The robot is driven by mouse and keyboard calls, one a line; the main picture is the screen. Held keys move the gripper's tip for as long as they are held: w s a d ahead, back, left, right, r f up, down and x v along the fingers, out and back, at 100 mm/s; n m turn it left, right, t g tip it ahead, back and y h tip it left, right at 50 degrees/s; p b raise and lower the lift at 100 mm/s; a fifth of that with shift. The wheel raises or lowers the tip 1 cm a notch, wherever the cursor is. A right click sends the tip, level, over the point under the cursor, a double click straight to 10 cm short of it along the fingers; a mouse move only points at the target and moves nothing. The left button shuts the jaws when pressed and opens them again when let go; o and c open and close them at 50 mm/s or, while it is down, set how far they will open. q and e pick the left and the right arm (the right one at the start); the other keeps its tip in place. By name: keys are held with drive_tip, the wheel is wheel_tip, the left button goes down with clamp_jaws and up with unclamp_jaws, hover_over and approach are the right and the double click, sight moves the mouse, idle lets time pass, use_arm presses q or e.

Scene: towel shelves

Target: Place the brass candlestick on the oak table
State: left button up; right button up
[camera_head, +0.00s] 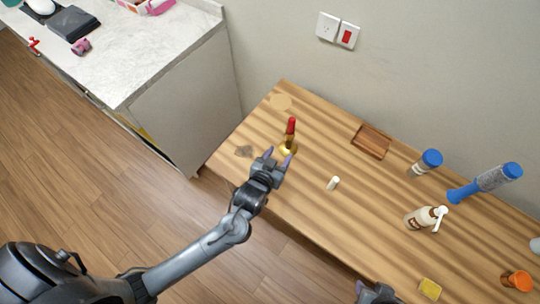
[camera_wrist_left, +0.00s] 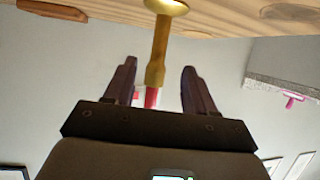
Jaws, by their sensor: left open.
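The brass candlestick (camera_head: 288,149) with a red candle stands upright on the oak table (camera_head: 312,205), towards its left end. My left gripper (camera_head: 278,161) is open and empty, right beside the candlestick on its near side. In the left wrist view, which looks upside down, the brass stem (camera_wrist_left: 160,45) lines up with the gap between the open fingers (camera_wrist_left: 157,85). The stem is not clamped. Part of my right gripper (camera_head: 376,293) shows at the bottom edge of the head view; its fingers are not clear.
A small white cylinder (camera_head: 333,183) and a wooden tray (camera_head: 371,142) are right of the candlestick. A white counter (camera_head: 140,55) is at upper left.

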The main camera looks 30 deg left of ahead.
use_arm(q)
drive_tip(key=shift+s, duration=0.5)
drive_tip(key=s+g, duration=0.1)
drive_tip(key=s, duration=0.2)
drive_tip(key=s+a+g+h, duration=0.1)
drive_tip(key=s+g, duration=0.1)
drive_tip(key=s, duration=0.1)
drive_tip(key=s+f+m+g, duration=0.1)
drive_tip(key=s+g, duration=0.1)
drive_tip(key=s, duration=0.1)
drive_tip(key=shift+s+a+h, duration=0.2)
drive_tip(key=shift+h, duration=0.1)
drive_tip(key=s+a+r+g, duration=0.1)
drive_tip(key=s+a+g, duration=0.1)
drive_tip(key=s, duration=0.3)
drive_tip(key=s+a+m+g, duration=0.1)
drive_tip(key=s+g, duration=0.1)
drive_tip(key=s, duration=0.4)
drive_tip(key=shift+s+a+r+m+g, duration=0.2)
drive_tip(key=shift+a+r+m+g, duration=0.1)
drive_tip(key=shift+a+r+g, duration=0.1)
wheel_tip(320, 180, up, 23)
drive_tip(key=p, duration=2.3)
